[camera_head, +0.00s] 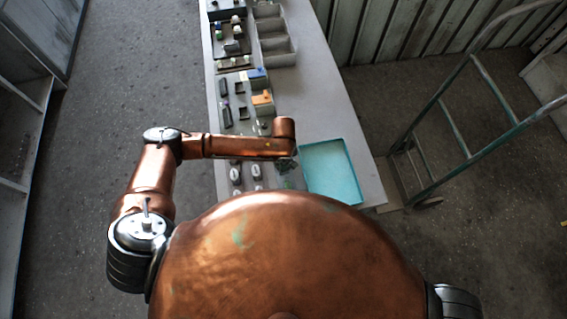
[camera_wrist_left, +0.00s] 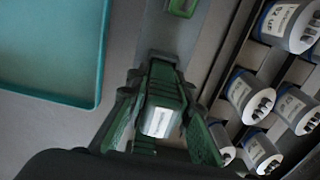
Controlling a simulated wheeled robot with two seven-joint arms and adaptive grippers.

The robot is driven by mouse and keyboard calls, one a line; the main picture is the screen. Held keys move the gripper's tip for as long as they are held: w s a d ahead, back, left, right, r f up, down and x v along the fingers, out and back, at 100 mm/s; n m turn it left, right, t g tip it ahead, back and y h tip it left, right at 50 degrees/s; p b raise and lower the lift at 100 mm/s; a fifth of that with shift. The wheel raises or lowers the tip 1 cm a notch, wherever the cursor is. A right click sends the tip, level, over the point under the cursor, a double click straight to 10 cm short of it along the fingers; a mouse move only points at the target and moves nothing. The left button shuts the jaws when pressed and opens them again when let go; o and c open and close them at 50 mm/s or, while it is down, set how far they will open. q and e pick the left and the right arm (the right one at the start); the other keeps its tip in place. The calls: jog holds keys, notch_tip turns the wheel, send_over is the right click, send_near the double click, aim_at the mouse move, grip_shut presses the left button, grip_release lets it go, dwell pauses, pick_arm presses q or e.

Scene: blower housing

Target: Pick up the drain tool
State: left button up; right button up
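My left gripper (camera_head: 286,164) points down over the near end of the table, just left of the teal tray. In the left wrist view its green-tinted fingers (camera_wrist_left: 160,88) stand on both sides of a green block-like piece with a pale end face (camera_wrist_left: 158,122). This piece may be the drain tool, but I cannot be sure. The fingers lie close along it; whether they press on it I cannot tell. In the head view the arm and gripper hide this spot. My right gripper is not in view.
A teal tray (camera_head: 331,172) lies right of the gripper; its corner shows in the left wrist view (camera_wrist_left: 50,50). Several blue-and-white cylinders (camera_wrist_left: 250,97) sit in slots on the other side. Small parts and grey bins (camera_head: 277,45) line the table's far left. A hand truck (camera_head: 470,120) stands at right.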

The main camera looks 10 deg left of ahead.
pick_arm(q)
jog(key=c, duration=0.4)
jog(key=shift+c, duration=0.2)
